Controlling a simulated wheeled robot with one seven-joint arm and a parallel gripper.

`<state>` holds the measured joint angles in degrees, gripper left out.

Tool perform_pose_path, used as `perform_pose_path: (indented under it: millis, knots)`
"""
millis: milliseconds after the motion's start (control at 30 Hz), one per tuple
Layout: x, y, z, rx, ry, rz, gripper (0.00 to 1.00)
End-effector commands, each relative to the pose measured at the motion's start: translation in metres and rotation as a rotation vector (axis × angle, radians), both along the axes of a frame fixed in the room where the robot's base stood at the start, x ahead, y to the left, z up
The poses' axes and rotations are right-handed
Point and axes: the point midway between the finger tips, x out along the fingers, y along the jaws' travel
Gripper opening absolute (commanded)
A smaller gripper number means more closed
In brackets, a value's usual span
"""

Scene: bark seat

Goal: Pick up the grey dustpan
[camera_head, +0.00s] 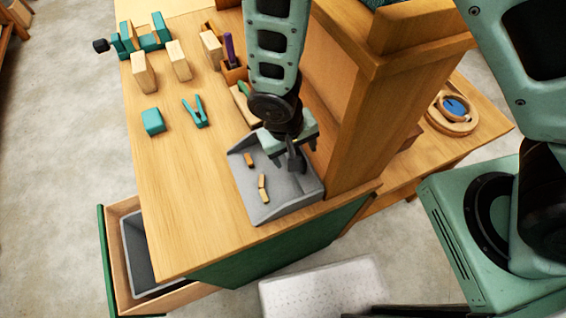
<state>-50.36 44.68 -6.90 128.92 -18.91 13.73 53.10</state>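The grey dustpan (285,202) lies on the wooden bench top near its front right corner, against the upright wooden panel. Several small wood pieces (263,186) lie in its pan. My gripper (295,150) points down over the dustpan's back right part. Its two fingers stand apart, with a narrow dark grey piece between them that looks like the dustpan's handle. I cannot tell whether either finger touches it. The gripper hides part of the dustpan's back edge.
A wooden panel (345,110) rises close to the right of my gripper. Teal clamp (197,113), teal block (152,121) and wooden blocks (178,60) stand further back left. An open drawer (125,210) juts out at left. The bench's front left is clear.

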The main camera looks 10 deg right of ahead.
Motion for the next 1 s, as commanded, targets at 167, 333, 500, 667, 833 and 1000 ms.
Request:
perform_pose_path:
  millis: [167, 333, 500, 667, 833, 1000]
  knots:
    - [0.0001, -0.0004, -0.0027, 0.0, 0.0, 0.001, 0.69]
    - [0.0001, -0.0003, -0.0025, 0.0, 0.0, 0.001, 0.52]
    - [0.0, -0.0002, -0.0024, 0.0, 0.0, 0.001, 0.07]
    - [0.0002, -0.0001, -0.0021, 0.0, -0.001, 0.001, 0.07]
    - [0.0002, 0.0008, -0.0015, 0.001, -0.001, 0.0, 0.07]
    - [-0.0002, 0.0041, 0.0032, 0.002, -0.002, 0.002, 0.07]
